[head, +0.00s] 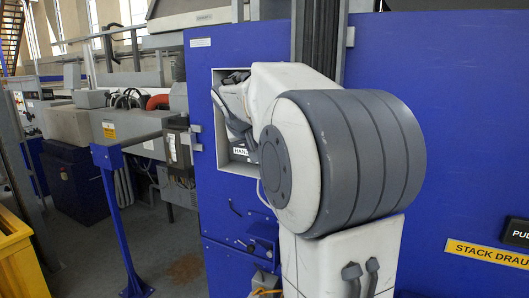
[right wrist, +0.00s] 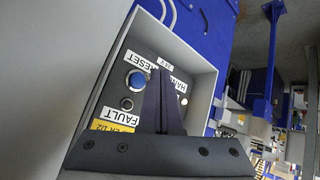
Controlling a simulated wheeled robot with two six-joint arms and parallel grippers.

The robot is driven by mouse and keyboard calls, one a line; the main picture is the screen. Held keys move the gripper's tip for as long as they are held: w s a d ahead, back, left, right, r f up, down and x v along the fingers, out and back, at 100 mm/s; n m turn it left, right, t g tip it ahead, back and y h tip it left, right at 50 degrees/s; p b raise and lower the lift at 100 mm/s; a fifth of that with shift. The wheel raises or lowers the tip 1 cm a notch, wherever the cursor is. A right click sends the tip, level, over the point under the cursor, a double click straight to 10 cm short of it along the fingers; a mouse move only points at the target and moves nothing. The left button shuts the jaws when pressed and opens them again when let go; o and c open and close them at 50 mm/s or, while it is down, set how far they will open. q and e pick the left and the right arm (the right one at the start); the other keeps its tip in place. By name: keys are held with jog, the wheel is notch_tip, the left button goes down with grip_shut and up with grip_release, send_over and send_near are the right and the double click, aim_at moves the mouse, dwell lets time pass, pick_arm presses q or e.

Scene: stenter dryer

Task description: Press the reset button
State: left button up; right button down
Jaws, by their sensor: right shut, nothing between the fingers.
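The reset button (right wrist: 136,81) is a round blue button beside a white label reading RESET, on a dark panel (right wrist: 110,92) set in a pale recessed box. My right gripper (right wrist: 160,74) is shut and empty. Its dark fingers reach over the panel, just right of the blue button in the right wrist view. I cannot tell whether they touch the panel. In the head view my right arm covers most of the recessed box (head: 237,168) and hides the button. My left gripper is in neither view.
A FAULT label (right wrist: 121,115) and a small round fitting (right wrist: 127,103) sit below the button. A HAND label (right wrist: 180,86) lies right of the fingers. The box's raised rim (right wrist: 186,45) surrounds the panel. A blue post (head: 121,220) stands left of the blue cabinet (head: 470,140).

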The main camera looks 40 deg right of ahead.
jog(key=shift+s+a+b, duration=0.2)
jog(key=shift+a, duration=0.3)
jog(key=shift+s+a+b, duration=0.15)
jog(key=shift+s+a, duration=0.05)
jog(key=shift+a, duration=0.3)
jog(key=shift+a, duration=0.1)
jog(key=s+a+f+n+y, duration=0.2)
jog(key=a+f, duration=0.3)
jog(key=a, duration=0.3)
jog(key=s+a+f+n+g+y, duration=0.1)
jog(key=s+a+f+n+y, duration=0.15)
jog(key=a+f, duration=0.4)
jog(key=s+a+f+n+y, duration=0.1)
jog(key=a+f+n, duration=0.15)
jog(key=a, duration=0.75)
jog(key=s+a+f+n+g, duration=0.1)
jog(key=s+a+f+n, duration=0.1)
jog(key=s, duration=0.5)
jog(key=s+a+f+n+g+y, duration=0.1)
jog(key=s+a+f+n+g, duration=0.1)
jog(key=s+a+f, duration=0.3)
jog(key=s+a+f+n+g+y, duration=0.1)
jog(key=s+a+f, duration=0.3)
jog(key=s, duration=0.5)
jog(key=shift+s+a+f+n+g+b, duration=0.25)
jog(key=shift+f+n+g+b, duration=0.05)
jog(key=shift+f+n+g, duration=0.35)
jog(key=shift+y, duration=0.25)
